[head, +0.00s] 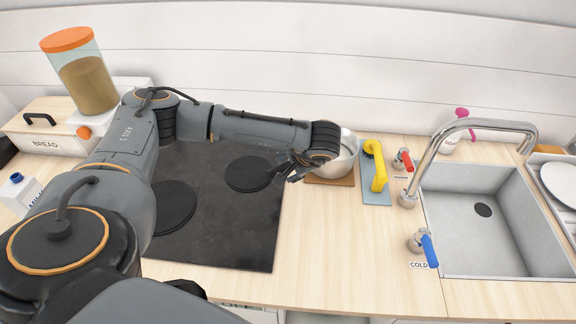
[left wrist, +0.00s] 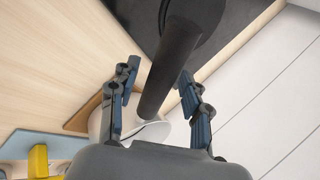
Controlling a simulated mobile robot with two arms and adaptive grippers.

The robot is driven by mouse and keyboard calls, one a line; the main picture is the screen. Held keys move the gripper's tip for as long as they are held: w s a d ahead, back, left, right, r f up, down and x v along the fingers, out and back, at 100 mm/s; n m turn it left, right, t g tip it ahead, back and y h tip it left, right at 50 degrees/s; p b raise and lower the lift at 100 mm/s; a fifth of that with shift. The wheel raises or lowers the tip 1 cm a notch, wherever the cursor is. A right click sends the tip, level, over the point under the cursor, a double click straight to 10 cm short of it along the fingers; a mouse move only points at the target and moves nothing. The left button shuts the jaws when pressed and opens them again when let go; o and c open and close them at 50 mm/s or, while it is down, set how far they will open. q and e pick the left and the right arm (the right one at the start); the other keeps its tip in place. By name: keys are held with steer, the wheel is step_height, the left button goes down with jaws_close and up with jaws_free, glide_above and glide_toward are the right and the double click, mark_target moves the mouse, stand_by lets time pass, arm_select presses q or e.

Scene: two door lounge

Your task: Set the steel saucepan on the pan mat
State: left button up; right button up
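The steel saucepan (head: 345,158) stands over the brown pan mat (head: 338,181), right of the hob. My left gripper and wrist hide part of it in the head view. Its pale steel side (left wrist: 152,131) and long black handle (left wrist: 168,75) show in the left wrist view. The pan mat's corner (left wrist: 82,118) shows there too. My left gripper (head: 294,170) is at the pan's left side. In the left wrist view its fingers (left wrist: 158,84) are apart on either side of the handle, with a gap on the left. My right gripper is not in view.
The black hob (head: 232,225) lies left of the pan. A blue mat (head: 377,194) with a yellow brush (head: 378,165) lies just right of it. The red tap knob (head: 403,159), steel faucet (head: 440,150) and sink (head: 480,240) are farther right. The counter in front is clear.

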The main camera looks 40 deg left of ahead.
arm_select(q)
steer(key=b+v, duration=0.3)
steer(key=v, duration=0.9)
steer(key=shift+w, duration=0.1)
